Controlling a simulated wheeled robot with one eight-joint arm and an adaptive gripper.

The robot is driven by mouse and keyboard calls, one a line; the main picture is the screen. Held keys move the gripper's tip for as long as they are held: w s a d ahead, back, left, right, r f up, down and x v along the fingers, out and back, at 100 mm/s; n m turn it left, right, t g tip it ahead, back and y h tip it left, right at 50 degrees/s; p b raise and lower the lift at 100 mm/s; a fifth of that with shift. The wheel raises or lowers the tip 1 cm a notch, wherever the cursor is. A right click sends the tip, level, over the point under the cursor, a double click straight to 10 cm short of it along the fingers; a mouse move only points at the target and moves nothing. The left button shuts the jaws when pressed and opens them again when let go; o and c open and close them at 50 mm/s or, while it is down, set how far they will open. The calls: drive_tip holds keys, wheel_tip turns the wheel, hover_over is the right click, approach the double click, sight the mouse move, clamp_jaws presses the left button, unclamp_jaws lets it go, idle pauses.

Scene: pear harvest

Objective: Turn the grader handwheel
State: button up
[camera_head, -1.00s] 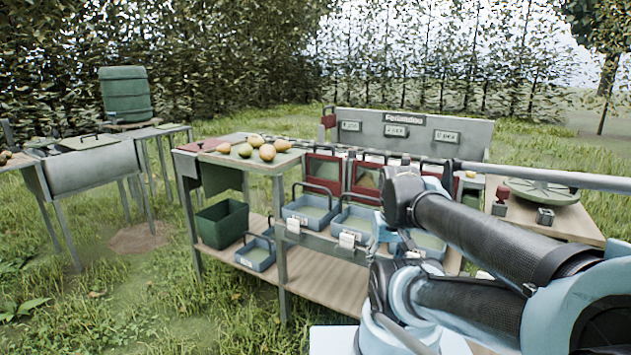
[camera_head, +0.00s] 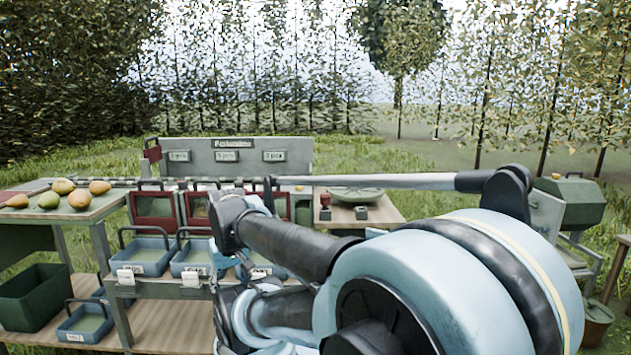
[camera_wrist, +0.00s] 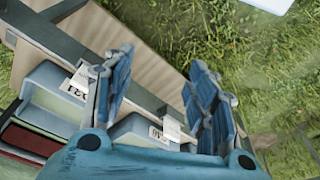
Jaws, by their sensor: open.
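The grader (camera_head: 235,155) is a grey bench with a signed back panel, rods along its top and red-framed openings below. I cannot make out a handwheel for certain in either view; my arm covers part of the grader's right side. A green round disc (camera_head: 357,194) lies on the wooden table right of the grader, but I cannot tell what it is. My gripper (camera_wrist: 163,85) is open and empty in the wrist view, above the front edge of the bench and its blue trays.
Pears (camera_head: 79,199) lie on the left tabletop. Blue trays (camera_head: 145,255) stand along the front, with a dark green crate (camera_head: 35,297) at lower left. A red block (camera_head: 325,200) stands near the disc. A green barrel-like container (camera_head: 570,200) is at right.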

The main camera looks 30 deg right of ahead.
drive_tip(key=w+d+r+m, duration=0.1)
drive_tip(key=w+d+r, duration=0.25)
drive_tip(key=r, duration=0.25)
drive_tip(key=w+d+r+m, duration=0.1)
drive_tip(key=w+d+r, duration=0.2)
drive_tip(key=w+r, duration=0.3)
wheel_tip(320, 180, up, 23)
drive_tip(key=m+g, duration=0.2)
drive_tip(key=m, duration=0.6)
hover_over(355, 181)
drive_tip(key=shift+n, duration=0.3)
wheel_tip(355, 181, down, 17)
drive_tip(key=shift+s+a+r, duration=0.1)
drive_tip(key=shift+s, duration=0.05)
clamp_jaws()
